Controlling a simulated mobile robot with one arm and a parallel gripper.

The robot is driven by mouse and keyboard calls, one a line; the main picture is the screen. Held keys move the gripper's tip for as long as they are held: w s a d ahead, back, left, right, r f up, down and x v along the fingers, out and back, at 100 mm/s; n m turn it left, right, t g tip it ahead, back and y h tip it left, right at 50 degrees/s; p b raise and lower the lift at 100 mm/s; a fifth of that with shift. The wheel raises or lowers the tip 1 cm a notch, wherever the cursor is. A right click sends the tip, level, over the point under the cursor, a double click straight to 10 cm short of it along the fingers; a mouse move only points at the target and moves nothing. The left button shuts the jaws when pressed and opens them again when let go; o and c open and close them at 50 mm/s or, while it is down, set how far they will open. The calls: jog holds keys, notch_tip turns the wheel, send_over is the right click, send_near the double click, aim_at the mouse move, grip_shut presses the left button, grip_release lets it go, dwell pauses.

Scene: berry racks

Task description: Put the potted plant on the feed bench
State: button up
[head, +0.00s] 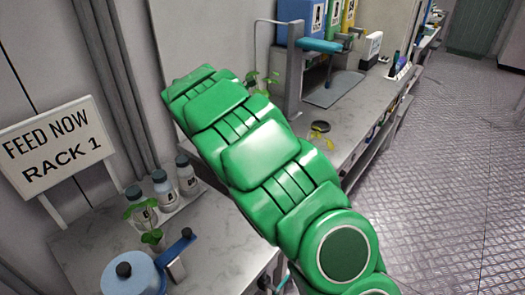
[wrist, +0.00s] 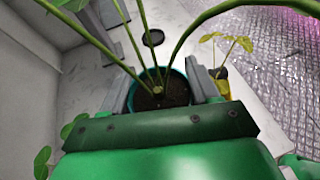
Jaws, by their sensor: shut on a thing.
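In the wrist view my gripper (wrist: 160,88) is shut on the potted plant, with a grey jaw on each side of its teal pot (wrist: 145,97). Dark soil and several long green stems show, and the pot is seen from above. The pale bench top (wrist: 115,45) lies behind it; I cannot tell whether the pot touches it. In the head view my green arm hides the gripper and pot. Green leaves (head: 262,80) show beside the arm, and I cannot tell whether they belong to the held plant. A sign (head: 55,145) reads "FEED NOW RACK 1".
A yellow-leaved plant (head: 321,138) stands near the bench's front edge, beside a dark disc (wrist: 153,37). Bottles (head: 163,188), a small green plant (head: 150,236) and a blue can (head: 130,278) stand on the near bench. The floor (head: 460,150) at right is clear.

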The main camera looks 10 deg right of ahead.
jog(key=s+d+f, duration=0.1)
jog(key=d+f, duration=0.4)
jog(key=shift+m+g, duration=0.4)
jog(key=shift+w+f, duration=1.55)
jog(key=shift+w, duration=0.65)
jog(key=shift+w+f, duration=1.5)
jog(key=shift+w, duration=0.65)
jog(key=shift+w+f, duration=1.55)
jog(key=shift+w, duration=0.65)
jog(key=shift+w+d+f, duration=0.1)
jog(key=shift+w+f, duration=0.25)
jog(key=shift+f, duration=1.6)
jog(key=shift+f, duration=0.1)
jog(key=o, duration=1.1)
